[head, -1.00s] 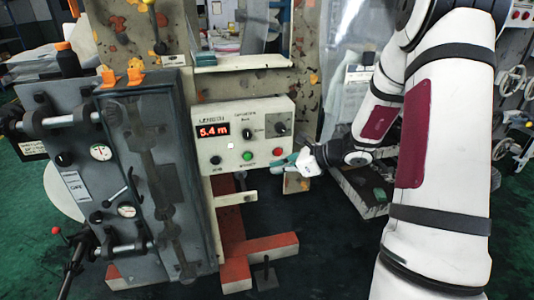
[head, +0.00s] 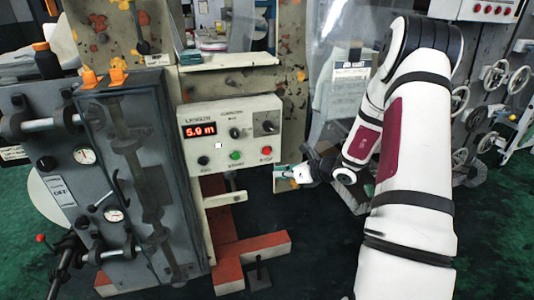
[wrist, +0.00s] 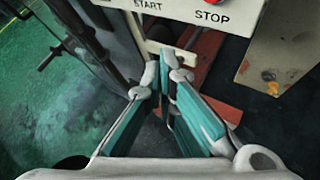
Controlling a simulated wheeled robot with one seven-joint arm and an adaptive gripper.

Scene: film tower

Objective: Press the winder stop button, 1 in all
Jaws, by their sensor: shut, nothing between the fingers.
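The winder control panel (head: 232,133) is a cream box with a lit red length display (head: 199,130). The red stop button (head: 267,150) is at its lower right, with a green start button (head: 236,155) to its left. In the wrist view, the STOP lettering (wrist: 212,16) shows at the top, and only the lower edge of the red button (wrist: 207,2) is in frame. My gripper (head: 291,172) is shut and empty, below and right of the red button, apart from it in the picture. Its teal fingers with pale tips (wrist: 163,68) point below the panel in the wrist view.
A grey machine cabinet (head: 150,180) with gauges and levers stands left of the panel. Red steel feet (head: 250,247) stick out on the floor below. Handwheels (head: 495,75) are at the right. Green floor (wrist: 45,115) is open at the lower left.

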